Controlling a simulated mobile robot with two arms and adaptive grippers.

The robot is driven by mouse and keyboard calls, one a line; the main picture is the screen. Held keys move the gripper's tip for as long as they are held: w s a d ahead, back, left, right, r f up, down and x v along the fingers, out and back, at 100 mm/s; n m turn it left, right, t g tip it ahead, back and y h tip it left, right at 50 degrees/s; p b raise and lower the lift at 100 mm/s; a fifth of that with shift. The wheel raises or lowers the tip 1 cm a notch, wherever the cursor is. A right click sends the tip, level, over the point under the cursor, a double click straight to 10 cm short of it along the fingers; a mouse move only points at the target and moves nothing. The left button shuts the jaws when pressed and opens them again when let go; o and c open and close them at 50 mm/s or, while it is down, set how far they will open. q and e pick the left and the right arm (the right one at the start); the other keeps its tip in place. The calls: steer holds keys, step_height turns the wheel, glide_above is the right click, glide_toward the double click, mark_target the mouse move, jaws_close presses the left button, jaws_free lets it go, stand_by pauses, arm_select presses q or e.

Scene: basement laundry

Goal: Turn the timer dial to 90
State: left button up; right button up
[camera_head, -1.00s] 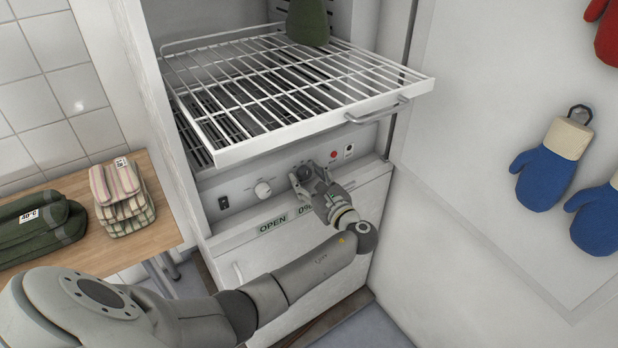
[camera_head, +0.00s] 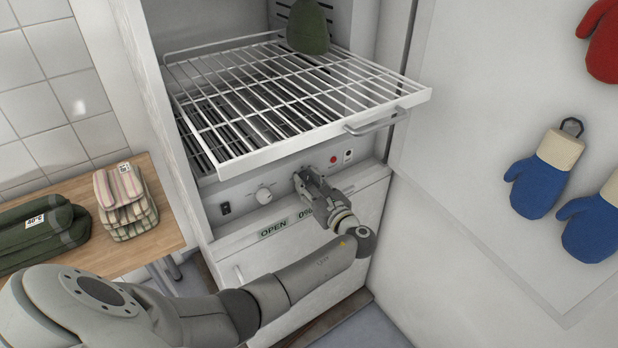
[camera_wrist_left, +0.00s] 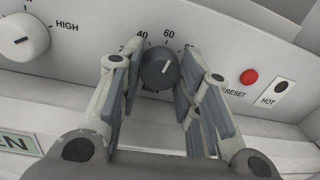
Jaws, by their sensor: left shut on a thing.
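The timer dial (camera_wrist_left: 160,69) is a dark round knob with a white pointer line, on the white control panel. Its pointer leans slightly right of straight up, near the 60 mark. The 40 shows to its left; the numbers at 20 and 80 are partly hidden by my fingers. My left gripper (camera_head: 304,181) is at the panel, its fingers on both sides of the dial and shut on it; it also shows in the left wrist view (camera_wrist_left: 156,80). In the head view the gripper mostly hides the dial. My right gripper is not in view.
A wire rack (camera_head: 290,95) juts out above the panel. A white knob (camera_head: 264,194) sits left of the dial; a red RESET button (camera_wrist_left: 249,77) and HOT indicator (camera_wrist_left: 281,87) sit right. Folded cloths (camera_head: 125,203) lie on a wooden table at left. Blue mitts (camera_head: 540,185) hang at right.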

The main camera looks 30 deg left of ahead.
arm_select(q)
steer(key=m+p, duration=0.1)
steer(key=p, duration=0.1)
steer(key=m+p, duration=0.2)
steer(key=shift+r, duration=0.3)
steer(key=shift+w+f+m+p, duration=0.1)
steer(key=shift+f+m+p, duration=0.1)
steer(key=shift+m+p, duration=1.25)
steer(key=o, duration=1)
steer(key=shift+d, duration=0.2)
steer(key=v, duration=1.2)
steer(key=shift+r, duration=0.2)
steer(key=shift+a, duration=0.1)
